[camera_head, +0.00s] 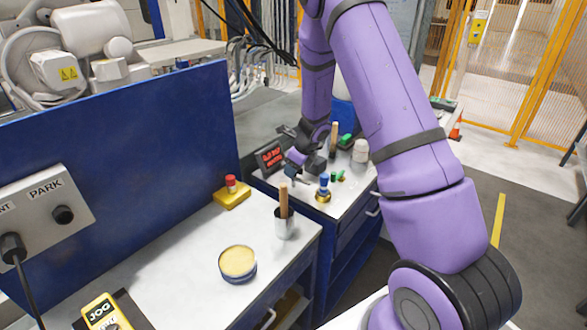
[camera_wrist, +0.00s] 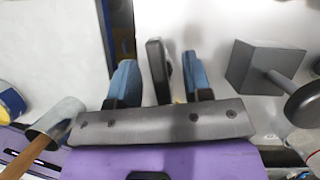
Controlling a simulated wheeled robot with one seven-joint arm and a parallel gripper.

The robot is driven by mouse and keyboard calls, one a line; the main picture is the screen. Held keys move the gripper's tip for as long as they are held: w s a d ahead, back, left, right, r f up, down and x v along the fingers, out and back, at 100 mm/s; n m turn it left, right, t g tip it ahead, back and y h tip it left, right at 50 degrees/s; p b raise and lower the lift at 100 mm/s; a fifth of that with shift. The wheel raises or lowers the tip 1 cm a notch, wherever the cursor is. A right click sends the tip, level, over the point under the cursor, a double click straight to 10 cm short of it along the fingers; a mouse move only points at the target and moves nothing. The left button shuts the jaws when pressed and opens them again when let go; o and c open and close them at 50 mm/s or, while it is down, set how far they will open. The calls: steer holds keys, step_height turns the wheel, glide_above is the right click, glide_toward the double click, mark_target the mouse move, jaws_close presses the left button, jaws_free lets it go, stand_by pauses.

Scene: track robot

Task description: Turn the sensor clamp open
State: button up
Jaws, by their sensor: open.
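My gripper (camera_wrist: 160,62) is open, with its two blue fingertips pointing away from the wrist camera. A dark, flat bar (camera_wrist: 155,72) stands between the fingers in the wrist view; it looks like the handle of the sensor clamp, and I cannot tell whether a finger touches it. A grey block with a round-ended knob (camera_wrist: 265,68) is to the right of the fingers. In the head view my gripper (camera_head: 293,168) is low over the far bench, in front of a dark box with red lettering (camera_head: 271,157). The clamp's body is mostly hidden there by my wrist.
A metal cup with a wooden handle (camera_head: 284,222), a round tin (camera_head: 238,263) and a yellow block with a red button (camera_head: 231,192) are on the near bench. A blue-topped brass piece (camera_head: 323,190) and a pale jar (camera_head: 360,151) stand right of my gripper. A blue panel (camera_head: 120,150) rises left.

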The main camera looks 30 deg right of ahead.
steer(key=shift+f, duration=0.2)
steer(key=c, duration=0.8)
